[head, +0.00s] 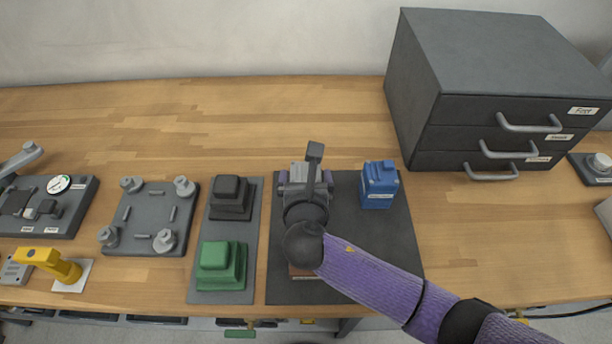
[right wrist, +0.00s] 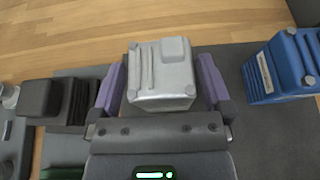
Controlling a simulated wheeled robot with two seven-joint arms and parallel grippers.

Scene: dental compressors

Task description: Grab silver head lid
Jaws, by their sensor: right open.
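The silver head lid (right wrist: 161,75) is a ribbed, light grey block. It stands on the dark mat (head: 385,250) and shows in the right wrist view between the two purple fingers of my right gripper (right wrist: 162,85). The fingers are open, one on each side of it, with a visible gap at least on the right. In the head view the lid (head: 298,172) is partly hidden behind my right gripper (head: 304,186). My left gripper does not show in either view.
A blue head (head: 379,185) stands to the right on the same mat. Black (head: 231,194) and green (head: 220,264) blocks sit on a grey mat to the left. A dark drawer cabinet (head: 490,90) stands at the back right. The wooden table behind the lid is clear.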

